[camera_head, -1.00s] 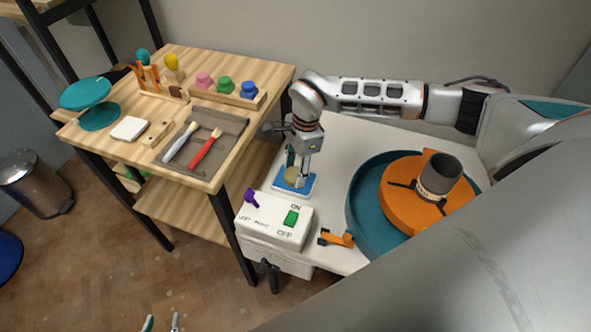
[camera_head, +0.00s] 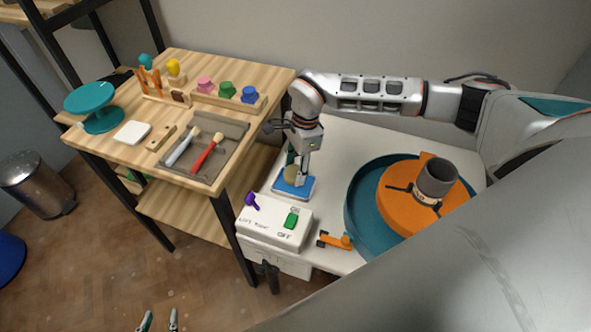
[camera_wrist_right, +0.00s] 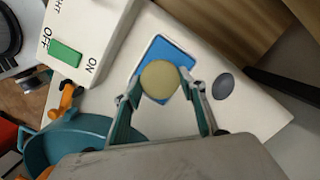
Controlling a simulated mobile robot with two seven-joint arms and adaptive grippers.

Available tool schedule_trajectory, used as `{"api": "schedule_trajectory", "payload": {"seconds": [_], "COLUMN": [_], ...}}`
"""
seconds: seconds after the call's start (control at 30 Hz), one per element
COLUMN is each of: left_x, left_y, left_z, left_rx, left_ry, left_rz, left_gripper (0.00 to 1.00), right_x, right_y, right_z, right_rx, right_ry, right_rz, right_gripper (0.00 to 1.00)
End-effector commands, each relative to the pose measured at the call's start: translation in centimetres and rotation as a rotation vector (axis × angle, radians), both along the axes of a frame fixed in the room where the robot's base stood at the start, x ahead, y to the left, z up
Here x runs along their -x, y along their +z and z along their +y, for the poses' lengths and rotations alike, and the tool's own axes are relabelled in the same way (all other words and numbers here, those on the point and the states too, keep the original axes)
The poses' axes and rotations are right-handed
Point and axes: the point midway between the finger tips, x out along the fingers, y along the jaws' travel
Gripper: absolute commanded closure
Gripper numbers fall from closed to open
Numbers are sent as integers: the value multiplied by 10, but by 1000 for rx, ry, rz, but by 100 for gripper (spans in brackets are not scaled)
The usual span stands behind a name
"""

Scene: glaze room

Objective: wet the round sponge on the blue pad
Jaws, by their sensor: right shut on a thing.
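The round sponge (camera_head: 291,173) is a pale yellow-tan disc held in my right gripper (camera_head: 296,170). In the right wrist view, the sponge (camera_wrist_right: 159,80) sits between the fingertips of my right gripper (camera_wrist_right: 161,84). The blue pad (camera_head: 302,190) lies flat on the white wheel table, directly below the sponge. The sponge covers part of the blue pad (camera_wrist_right: 168,51) in the wrist view. I cannot tell whether the sponge touches the pad. My left gripper (camera_head: 160,321) shows at the bottom edge, fingers apart and empty, far from the pad.
A white switch box (camera_head: 272,228) stands in front of the pad. A teal basin (camera_head: 358,208) with an orange wheel disc (camera_head: 402,204) and grey cylinder (camera_head: 437,178) is to the right. The wooden table (camera_head: 262,82) at left holds tools, a tray and a teal stand (camera_head: 90,98).

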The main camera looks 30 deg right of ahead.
Motion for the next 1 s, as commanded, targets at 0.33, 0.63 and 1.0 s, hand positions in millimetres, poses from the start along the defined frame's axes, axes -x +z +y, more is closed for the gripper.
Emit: {"api": "schedule_trajectory", "payload": {"seconds": [0.33,0.63,1.0], "left_x": [-3,-3,-3], "left_y": [26,40,39], "left_z": [0,0,0], "left_rx": [1,0,0], "left_ry": [0,-1,-1], "left_rz": [-8,-9,-9], "left_gripper": [65,65,65], "right_x": [-1,0,0], "right_y": [29,47,46], "right_z": [0,0,0], "right_rx": [0,0,0], "right_ry": [0,0,0], "right_rz": [-2,-1,0], "right_gripper": [77,77,77]}}
